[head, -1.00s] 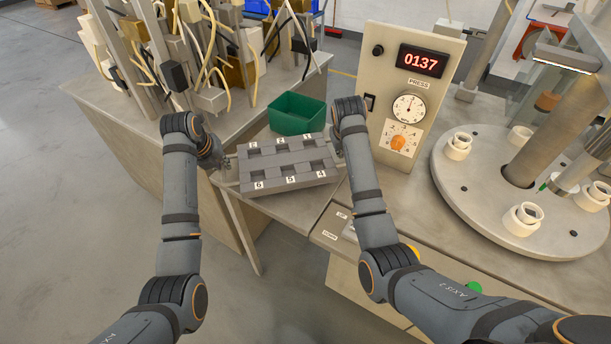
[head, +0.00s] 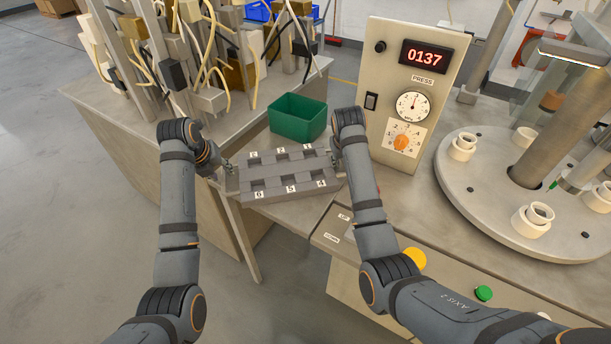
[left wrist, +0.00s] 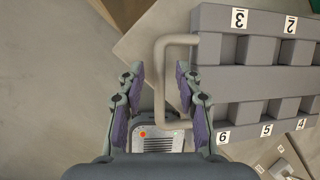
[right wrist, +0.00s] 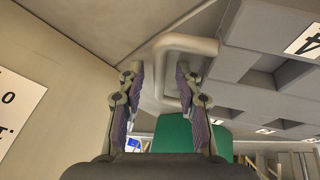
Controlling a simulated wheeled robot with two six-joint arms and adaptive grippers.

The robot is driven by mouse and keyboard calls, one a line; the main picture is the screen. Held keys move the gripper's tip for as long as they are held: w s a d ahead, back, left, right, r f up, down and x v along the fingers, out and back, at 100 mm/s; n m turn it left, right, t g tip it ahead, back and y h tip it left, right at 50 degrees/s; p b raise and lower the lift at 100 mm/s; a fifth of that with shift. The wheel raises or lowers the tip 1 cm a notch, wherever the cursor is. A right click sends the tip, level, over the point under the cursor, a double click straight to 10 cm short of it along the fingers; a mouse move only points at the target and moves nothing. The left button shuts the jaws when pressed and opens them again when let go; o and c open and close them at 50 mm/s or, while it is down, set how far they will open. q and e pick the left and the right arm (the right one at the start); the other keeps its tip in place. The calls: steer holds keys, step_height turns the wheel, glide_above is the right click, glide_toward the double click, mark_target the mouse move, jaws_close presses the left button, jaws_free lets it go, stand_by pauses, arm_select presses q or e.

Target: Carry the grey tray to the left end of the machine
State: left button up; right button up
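The grey tray (head: 290,197), with numbered pockets that look empty, lies at the left end of the machine (head: 392,185), in front of the green bin. In the left wrist view, my left gripper (left wrist: 160,72) is open, with the bar of one tray handle (left wrist: 178,39) between its fingers and a gap visible. In the right wrist view, my right gripper (right wrist: 159,72) is also open around the other handle (right wrist: 185,42). In the head view, both grippers are at the tray's two ends, the right one mostly hidden by its arm.
The green bin (head: 297,117) stands just behind the tray. The control panel with a 0137 display (head: 425,57) rises at right, beside the round turntable (head: 500,215). A bench with posts and cables (head: 110,100) fills the back left. Floor is clear at left.

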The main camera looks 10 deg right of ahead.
arm_select(q)
steer(key=v, duration=1)
steer(key=shift+s+r, duration=0.15)
steer(key=shift+r, duration=0.2)
arm_select(e)
steer(key=v, duration=1.2)
arm_select(q)
steer(key=shift+r, duration=0.1)
arm_select(e)
steer(key=shift+a+r, duration=0.1)
